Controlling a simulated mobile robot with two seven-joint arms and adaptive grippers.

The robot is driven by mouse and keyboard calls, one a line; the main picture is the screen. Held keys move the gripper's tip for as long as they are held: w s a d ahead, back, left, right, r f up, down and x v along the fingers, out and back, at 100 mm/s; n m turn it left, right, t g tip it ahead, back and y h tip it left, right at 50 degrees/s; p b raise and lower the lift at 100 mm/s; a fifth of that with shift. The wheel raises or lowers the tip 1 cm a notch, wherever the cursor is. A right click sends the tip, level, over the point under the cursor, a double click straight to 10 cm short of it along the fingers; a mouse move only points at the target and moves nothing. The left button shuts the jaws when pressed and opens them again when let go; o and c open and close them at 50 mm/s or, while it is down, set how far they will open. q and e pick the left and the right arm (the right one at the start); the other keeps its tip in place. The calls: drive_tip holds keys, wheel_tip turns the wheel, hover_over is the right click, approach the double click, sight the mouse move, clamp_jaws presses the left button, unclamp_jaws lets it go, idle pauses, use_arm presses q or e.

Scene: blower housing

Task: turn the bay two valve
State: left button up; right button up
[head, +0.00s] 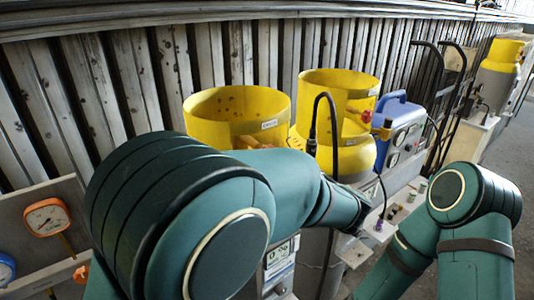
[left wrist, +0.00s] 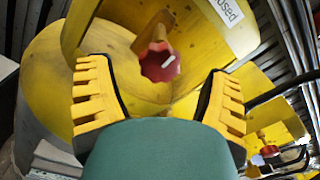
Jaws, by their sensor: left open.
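Two yellow cylinders with open collars stand by the wall in the head view: a left one (head: 237,103) and a right one (head: 335,82). The right one carries a red valve knob (head: 366,117). My left arm hides the hand in the head view. No bay number is legible. My right gripper is out of view.
A second collar with a red knob (left wrist: 268,150) is at right in the left wrist view. A blue-grey gauge box (head: 402,125) stands right of the cylinders, and a black hose (head: 322,110) arches before them. An orange gauge (head: 46,217) is at lower left.

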use_arm(q)
drive_tip(key=v, duration=0.7)
